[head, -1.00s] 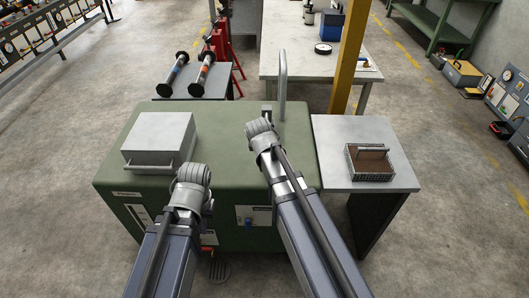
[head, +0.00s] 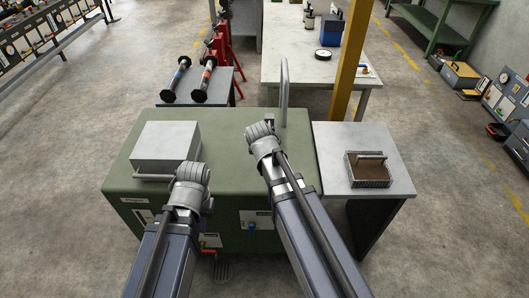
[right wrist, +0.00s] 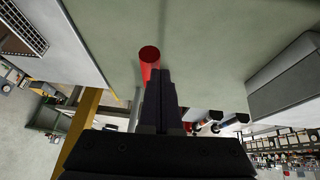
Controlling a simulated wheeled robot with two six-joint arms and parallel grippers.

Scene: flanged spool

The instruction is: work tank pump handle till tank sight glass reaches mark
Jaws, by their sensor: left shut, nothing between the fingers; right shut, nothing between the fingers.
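The green tank (head: 230,160) stands before me, with a pale sight glass panel (head: 146,216) low on its front left, partly hidden by my left arm. Its level cannot be read. A red cylinder (right wrist: 149,58), apparently the pump handle's grip, shows in the right wrist view beside the tips of my right gripper (right wrist: 166,75). That gripper is shut and empty; I cannot tell whether it touches the red cylinder. The handle is not clear in the head view. My left gripper (head: 191,178) is over the tank's front edge, shut and empty, its fingers hidden by the wrist.
A grey box (head: 165,145) sits on the tank top; a grey upright pipe (head: 284,90) rises at its back. A blue knob (head: 252,226) and red valve piece (head: 210,246) are on the front. A side table (head: 392,150) holds a wire basket (head: 367,172). A yellow post (head: 351,55) stands behind.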

